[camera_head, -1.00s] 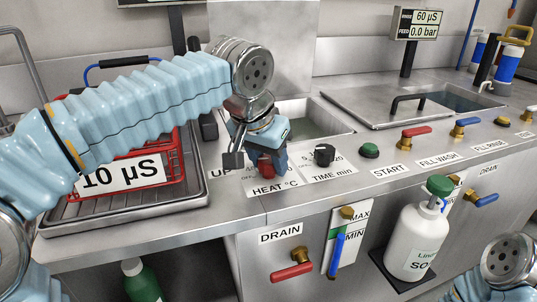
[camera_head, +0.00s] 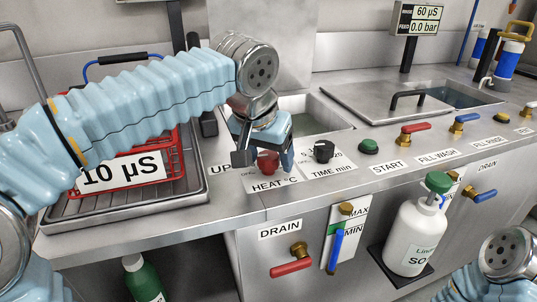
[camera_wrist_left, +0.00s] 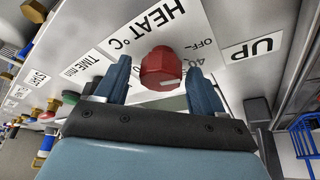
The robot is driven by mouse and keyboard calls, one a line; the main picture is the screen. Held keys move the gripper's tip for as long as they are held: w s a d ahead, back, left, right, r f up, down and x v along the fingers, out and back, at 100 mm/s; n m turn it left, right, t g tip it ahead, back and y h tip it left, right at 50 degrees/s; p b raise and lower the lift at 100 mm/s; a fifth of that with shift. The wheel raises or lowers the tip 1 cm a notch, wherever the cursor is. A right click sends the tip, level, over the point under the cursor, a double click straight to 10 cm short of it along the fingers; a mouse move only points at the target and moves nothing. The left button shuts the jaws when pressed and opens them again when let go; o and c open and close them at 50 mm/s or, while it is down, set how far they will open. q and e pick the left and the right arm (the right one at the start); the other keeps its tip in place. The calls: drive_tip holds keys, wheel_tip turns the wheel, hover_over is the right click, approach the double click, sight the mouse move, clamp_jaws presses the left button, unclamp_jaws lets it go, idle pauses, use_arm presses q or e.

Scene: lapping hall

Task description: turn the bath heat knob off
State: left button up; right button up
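The bath heat knob is a red knob (camera_head: 268,162) on the steel counter, above the "HEAT °C" label (camera_head: 272,184). In the left wrist view the red knob (camera_wrist_left: 161,68) lies between the fingertips, with a pale pointer mark on its side and "OFF" printed near it. My left gripper (camera_head: 262,160) is open around the knob. In the left wrist view its two blue fingers (camera_wrist_left: 160,80) stand on either side, with visible gaps. My right gripper is not in view; only part of my right arm shows at the lower right of the head view.
A black time knob (camera_head: 324,151) and a green start button (camera_head: 369,146) sit to the right. A red basket (camera_head: 178,170) stands on a tray at left. A white bottle (camera_head: 414,240) and drain valve (camera_head: 291,266) are at the front. Counter space before the labels is clear.

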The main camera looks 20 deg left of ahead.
use_arm(q)
drive_tip(key=p+v, duration=0.3)
drive_tip(key=v, duration=1)
drive_tip(key=shift+r, duration=0.4)
drive_tip(key=shift+s, duration=0.1)
